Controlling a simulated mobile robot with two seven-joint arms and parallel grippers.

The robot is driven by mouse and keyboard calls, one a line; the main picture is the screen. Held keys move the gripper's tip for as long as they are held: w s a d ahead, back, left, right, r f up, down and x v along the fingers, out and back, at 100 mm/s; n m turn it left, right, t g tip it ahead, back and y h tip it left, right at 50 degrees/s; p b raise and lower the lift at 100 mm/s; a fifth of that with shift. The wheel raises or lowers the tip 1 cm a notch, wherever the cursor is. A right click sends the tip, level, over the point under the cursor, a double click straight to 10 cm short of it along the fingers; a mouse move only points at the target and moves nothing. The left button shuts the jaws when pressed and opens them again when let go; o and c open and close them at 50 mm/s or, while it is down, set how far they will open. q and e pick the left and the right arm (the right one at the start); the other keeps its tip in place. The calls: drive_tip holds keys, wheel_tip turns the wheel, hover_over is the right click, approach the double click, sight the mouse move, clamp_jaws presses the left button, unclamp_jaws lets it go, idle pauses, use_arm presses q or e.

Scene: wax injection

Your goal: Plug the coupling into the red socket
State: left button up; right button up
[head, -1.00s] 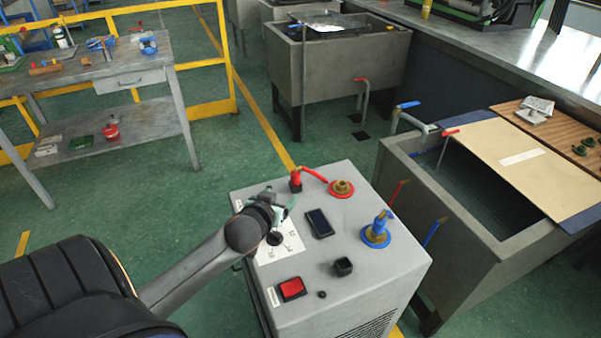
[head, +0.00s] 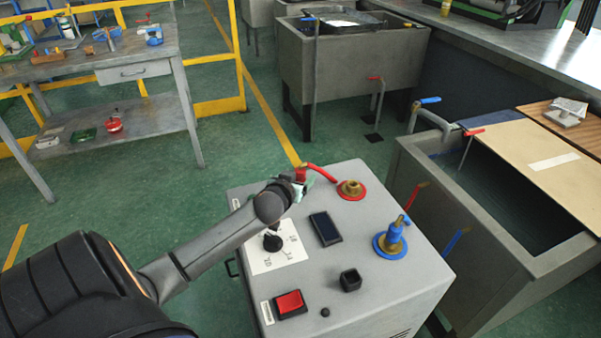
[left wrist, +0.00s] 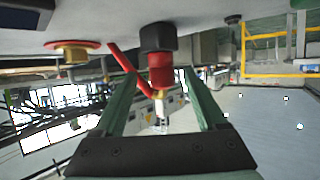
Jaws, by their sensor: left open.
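The red coupling (head: 301,173) stands at the back left of the grey machine's top, with a red lever or hose reaching right. In the left wrist view the coupling (left wrist: 159,77) has a black base and a brass tip. The red socket (head: 352,188) is a brass fitting on a red disc, to the right of the coupling; it also shows in the left wrist view (left wrist: 72,48). My left gripper (head: 300,184) is at the coupling, largely hidden by my wrist. Its open green fingers (left wrist: 160,80) lie either side of the coupling, apart from it. My right gripper is out of view.
A blue fitting (head: 393,240) stands at the right of the machine top (head: 375,290). A dark screen (head: 325,229), a black knob (head: 272,241), a red switch (head: 289,303) and a black block (head: 350,280) are also on it. A grey tank (head: 465,205) stands to the right.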

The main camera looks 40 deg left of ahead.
sight(303, 170)
use_arm(q)
drive_tip(key=shift+b+x, duration=0.45)
drive_tip(key=shift+x, duration=2.25)
drive_tip(key=shift+a+r, duration=0.1)
drive_tip(key=shift+c, duration=0.4)
clamp_jaws()
